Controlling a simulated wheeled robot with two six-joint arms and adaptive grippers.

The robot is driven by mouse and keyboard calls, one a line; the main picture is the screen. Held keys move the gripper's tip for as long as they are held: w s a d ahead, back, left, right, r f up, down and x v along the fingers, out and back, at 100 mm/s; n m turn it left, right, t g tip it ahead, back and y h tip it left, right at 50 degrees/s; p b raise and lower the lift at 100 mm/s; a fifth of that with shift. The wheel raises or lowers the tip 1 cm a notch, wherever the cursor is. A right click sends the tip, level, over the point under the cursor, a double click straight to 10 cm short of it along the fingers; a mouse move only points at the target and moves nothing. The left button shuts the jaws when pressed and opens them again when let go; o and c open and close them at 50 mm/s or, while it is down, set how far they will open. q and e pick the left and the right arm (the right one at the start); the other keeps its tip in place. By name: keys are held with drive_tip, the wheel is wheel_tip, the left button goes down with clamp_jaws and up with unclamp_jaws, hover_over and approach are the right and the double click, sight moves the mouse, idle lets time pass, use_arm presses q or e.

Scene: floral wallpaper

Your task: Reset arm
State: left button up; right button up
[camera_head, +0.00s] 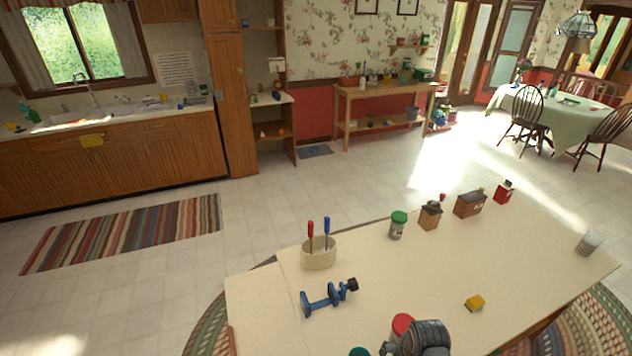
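Neither of my grippers can be made out in the head view. A pale worktable (370,260) stands in front of me. On it are a cream holder (319,255) with a red-handled and a blue-handled tool upright in it, and a blue metal tool (328,296) with a black knob. A dark grey rounded object (426,338) is cut off by the bottom edge; I cannot tell what it is.
Along the table's far side stand a green-lidded jar (398,226), a wooden box with a knob (430,216), another wooden box (469,204) and a red box (504,192). A yellow block (474,303) and a clear cup (589,243) are at the right. The table's middle is clear.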

drive_tip(key=s+d+r+n+t, duration=0.2)
drive_tip(key=s+r+n, duration=0.55)
drive_tip(key=r, duration=0.25)
wheel_tip(320, 180, down, 32)
drive_tip(key=s+d+g+b, duration=0.1)
drive_tip(key=d+b, duration=0.1)
drive_tip(key=b, duration=0.5)
drive_tip(key=s+d+f+b, duration=0.1)
drive_tip(key=s+f+b, duration=0.2)
drive_tip(key=s+f, duration=0.6)
drive_tip(key=s+f+g+b, duration=0.1)
drive_tip(key=s+f+b, duration=0.2)
drive_tip(key=s+f, duration=0.7)
wheel_tip(320, 180, down, 5)
drive_tip(key=shift+s+d+f+g, duration=0.1)
drive_tip(key=shift+s+d+g, duration=0.2)
drive_tip(key=shift+d, duration=0.1)
